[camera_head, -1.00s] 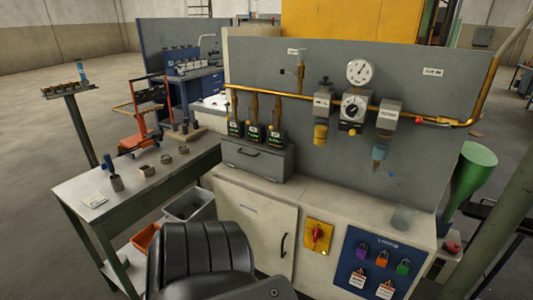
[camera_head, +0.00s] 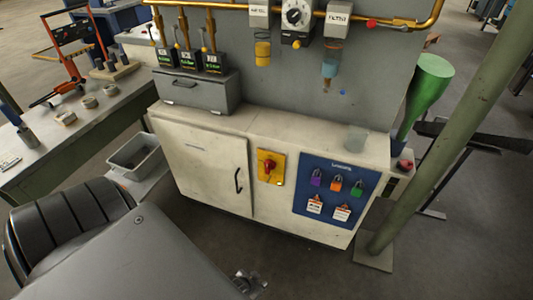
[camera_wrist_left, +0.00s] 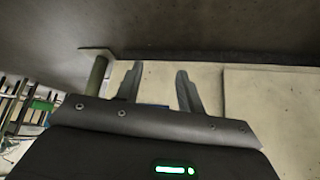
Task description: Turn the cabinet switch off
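The cabinet switch is a red rotary knob (camera_head: 269,166) on a yellow plate on the front of the pale cabinet (camera_head: 212,167), with a small green spot at its lower right. The knob's exact angle is too small to tell. My left gripper (camera_head: 252,284) is at the bottom of the head view, low in front of the cabinet and apart from the switch. In the left wrist view its two fingers (camera_wrist_left: 156,72) stand apart with nothing between them, and pale cabinet panels show behind them. My right gripper is not in view.
A blue lockout board (camera_head: 327,197) with padlocks and tags is right of the switch. A black door handle (camera_head: 238,181) is to its left. A green post (camera_head: 440,120) stands at the right. A grey bin (camera_head: 136,156) and workbench (camera_head: 88,138) are at the left.

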